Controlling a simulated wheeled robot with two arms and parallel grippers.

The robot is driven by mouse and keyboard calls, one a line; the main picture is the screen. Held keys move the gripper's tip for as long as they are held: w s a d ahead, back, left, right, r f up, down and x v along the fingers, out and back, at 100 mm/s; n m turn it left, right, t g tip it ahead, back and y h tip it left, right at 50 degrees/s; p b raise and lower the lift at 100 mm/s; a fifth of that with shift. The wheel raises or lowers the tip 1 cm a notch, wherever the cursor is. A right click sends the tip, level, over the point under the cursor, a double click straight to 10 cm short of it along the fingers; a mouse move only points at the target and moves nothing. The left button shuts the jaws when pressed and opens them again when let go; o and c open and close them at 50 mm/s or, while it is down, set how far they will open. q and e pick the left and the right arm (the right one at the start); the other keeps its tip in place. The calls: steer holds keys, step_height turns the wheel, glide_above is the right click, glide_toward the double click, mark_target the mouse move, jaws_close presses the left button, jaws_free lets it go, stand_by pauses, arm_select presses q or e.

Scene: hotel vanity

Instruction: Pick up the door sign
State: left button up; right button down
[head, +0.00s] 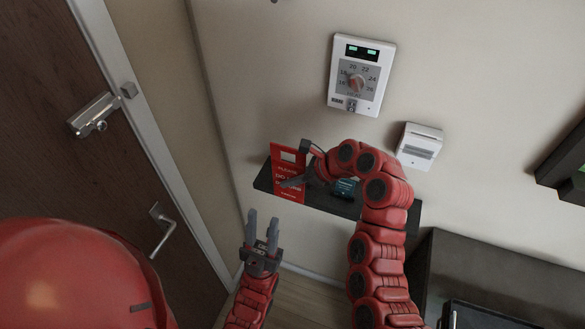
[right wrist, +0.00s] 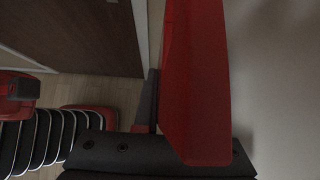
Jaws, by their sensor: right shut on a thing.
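The red door sign (head: 289,174) with white lettering stands upright at the left end of a dark wall shelf (head: 328,203). My right gripper (head: 296,182) reaches in from the right and is shut on the sign. In the right wrist view the sign (right wrist: 196,90) fills the middle as a red panel, with a dark finger against its left side. My left gripper (head: 262,229) is below the shelf, open and empty, with its fingers pointing up.
A dark teal item (head: 345,188) sits on the shelf, partly hidden by my right arm. A thermostat (head: 360,76) and a white card holder (head: 420,146) are on the wall above. A brown door (head: 85,140) with a lever handle is at left.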

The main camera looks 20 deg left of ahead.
steer(key=s, duration=0.2)
steer(key=shift+s+d, duration=0.3)
steer(key=shift+s+d+r, duration=0.15)
steer(key=shift+s, duration=0.75)
steer(key=shift+s+d+r, duration=0.15)
steer(key=shift+s, duration=0.75)
